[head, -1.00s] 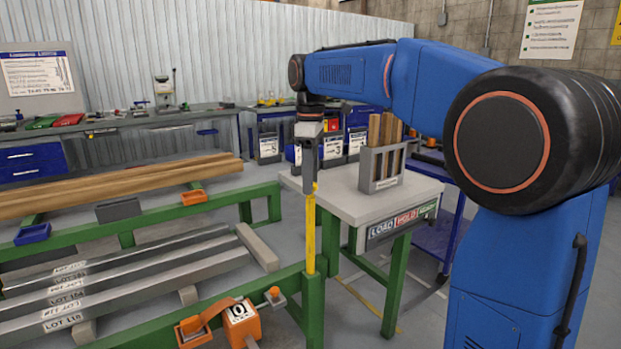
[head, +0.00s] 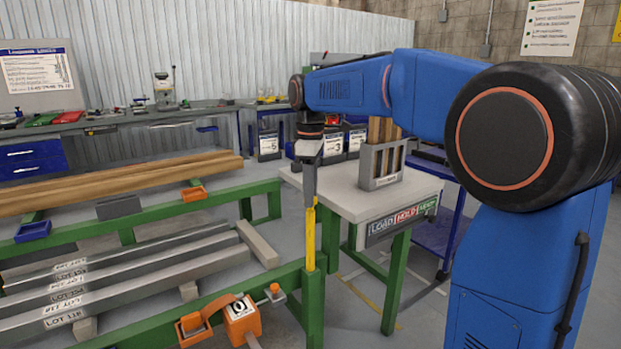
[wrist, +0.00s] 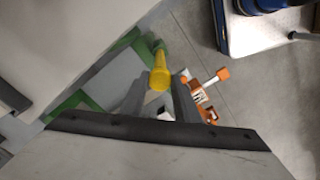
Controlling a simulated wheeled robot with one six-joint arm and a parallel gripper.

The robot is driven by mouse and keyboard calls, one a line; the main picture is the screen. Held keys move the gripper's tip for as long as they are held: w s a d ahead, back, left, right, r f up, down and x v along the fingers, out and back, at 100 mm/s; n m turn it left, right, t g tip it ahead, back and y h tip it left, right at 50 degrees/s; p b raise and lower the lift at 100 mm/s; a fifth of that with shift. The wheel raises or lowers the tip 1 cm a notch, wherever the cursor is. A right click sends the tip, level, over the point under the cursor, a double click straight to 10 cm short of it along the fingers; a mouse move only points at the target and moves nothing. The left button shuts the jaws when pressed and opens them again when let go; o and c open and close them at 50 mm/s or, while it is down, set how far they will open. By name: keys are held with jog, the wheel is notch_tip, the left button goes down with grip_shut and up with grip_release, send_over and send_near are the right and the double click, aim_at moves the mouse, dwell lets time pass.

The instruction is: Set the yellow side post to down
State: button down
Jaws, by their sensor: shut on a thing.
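The yellow side post (head: 310,238) stands upright at the corner of the green frame, its lower end in a green upright (head: 313,308). A length of yellow still shows above the green in the head view. My gripper (head: 310,203) points down from above and is shut on the top of the post. In the wrist view, the round yellow end of the post (wrist: 159,76) shows by the grey fingers of my gripper (wrist: 157,100). The fingers hide part of the top of the post.
An orange box marked 0 (head: 241,318) sits left of the green upright. Grey bars (head: 130,282) lie on the green frame to the left. A pale table (head: 345,203) with a grey rack (head: 382,166) stands close behind to the right.

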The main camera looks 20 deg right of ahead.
aim_at(310, 241)
notch_tip(310, 241, down, 15)
jog(key=shift+f, duration=0.1)
jog(key=shift+s, duration=0.1)
jog(key=c, duration=1.4)
grip_release()
jog(key=shift+f, duration=0.15)
jog(key=shift+o, duration=0.2)
notch_tip(310, 241, up, 18)
jog(key=shift+f, duration=0.2)
